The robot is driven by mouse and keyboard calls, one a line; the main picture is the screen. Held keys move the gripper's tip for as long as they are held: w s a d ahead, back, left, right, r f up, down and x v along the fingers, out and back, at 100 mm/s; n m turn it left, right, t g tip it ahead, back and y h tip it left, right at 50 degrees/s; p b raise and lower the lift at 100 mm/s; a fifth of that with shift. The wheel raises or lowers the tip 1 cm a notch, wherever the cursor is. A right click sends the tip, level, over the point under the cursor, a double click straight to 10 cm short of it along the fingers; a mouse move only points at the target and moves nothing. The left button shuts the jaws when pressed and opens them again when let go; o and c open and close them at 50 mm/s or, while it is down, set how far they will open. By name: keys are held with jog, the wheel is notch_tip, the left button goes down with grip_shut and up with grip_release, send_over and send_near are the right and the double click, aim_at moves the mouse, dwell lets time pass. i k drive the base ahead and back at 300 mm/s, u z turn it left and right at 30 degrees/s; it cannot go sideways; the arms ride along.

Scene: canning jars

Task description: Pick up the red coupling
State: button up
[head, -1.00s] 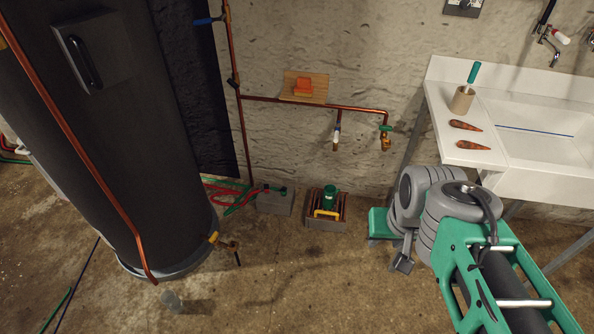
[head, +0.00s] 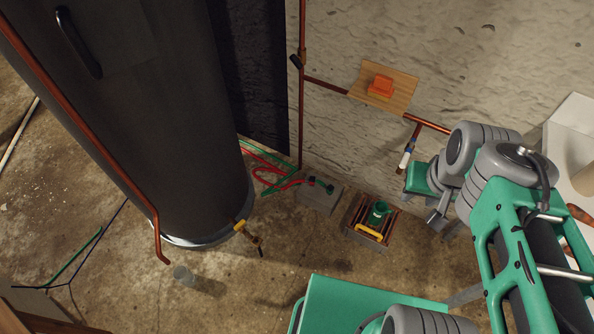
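I cannot make out for certain a red coupling. A small orange-red block-like piece (head: 380,84) sits on the wooden board (head: 402,95) on the wall, at the upper middle. A red hose (head: 272,183) lies loosely coiled on the floor by the wall, left of a grey block. My arm comes in from the right, in front of the wall and sink. The grey end piece of my gripper (head: 436,216) shows small below the green housing, well below and right of the board. Its fingers are too small and hidden to read, and nothing is seen held.
A tall dark tank (head: 170,130) fills the left, with a brass valve (head: 245,232) at its foot. A crate (head: 371,222) with copper pipes and a green item stands by the wall. A copper pipe (head: 326,86) crosses the wall. The white sink (head: 575,120) is at right. Open floor lies in front.

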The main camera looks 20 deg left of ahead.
aim_at(312, 179)
jog(key=u, duration=0.7)
jog(key=i, duration=1)
jog(key=u, duration=0.75)
